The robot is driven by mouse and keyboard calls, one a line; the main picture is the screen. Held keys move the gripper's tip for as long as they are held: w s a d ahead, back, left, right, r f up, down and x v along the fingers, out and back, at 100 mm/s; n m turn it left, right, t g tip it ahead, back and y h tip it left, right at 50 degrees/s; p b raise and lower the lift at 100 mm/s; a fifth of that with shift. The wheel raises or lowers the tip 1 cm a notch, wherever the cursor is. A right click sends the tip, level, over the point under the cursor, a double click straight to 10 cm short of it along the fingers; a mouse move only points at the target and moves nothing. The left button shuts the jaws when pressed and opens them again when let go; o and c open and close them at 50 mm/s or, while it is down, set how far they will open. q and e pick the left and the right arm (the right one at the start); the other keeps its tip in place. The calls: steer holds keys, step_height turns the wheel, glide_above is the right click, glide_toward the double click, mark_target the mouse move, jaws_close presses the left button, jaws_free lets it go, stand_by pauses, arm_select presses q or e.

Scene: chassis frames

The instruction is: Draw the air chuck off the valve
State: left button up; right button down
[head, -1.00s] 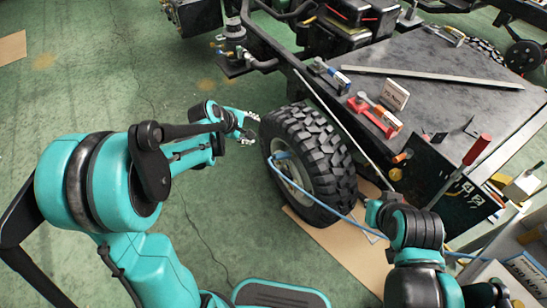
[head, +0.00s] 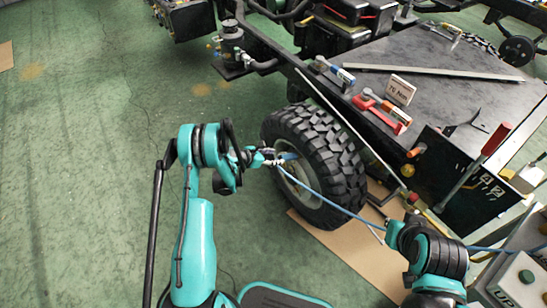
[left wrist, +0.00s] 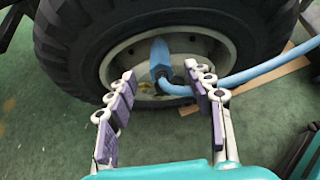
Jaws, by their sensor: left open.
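The blue air chuck (left wrist: 160,58) sits at the hub of the wheel (head: 318,165), and its blue hose bends away to the right. In the left wrist view the chuck is upright, just beyond and between my open fingers. My left gripper (left wrist: 163,82) has its two purple-padded fingers spread with nothing between the pads. In the head view my left gripper (head: 270,158) is at the wheel's outer face and partly covers the chuck. The valve is hidden behind the chuck.
The blue hose (head: 345,210) runs right from the wheel, passing behind my right arm. Cardboard (head: 345,250) lies under the wheel. A black bench top (head: 440,85) with red tools stands right. The green floor on the left is clear.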

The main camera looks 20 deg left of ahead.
mark_target(281, 156)
arm_select(q)
steer(key=shift+x, duration=4)
jaws_close()
steer(key=shift+a+r, duration=0.1)
steer(key=shift+v, duration=2.45)
steer(key=shift+p+v, duration=0.35)
steer(key=shift+v, duration=2.65)
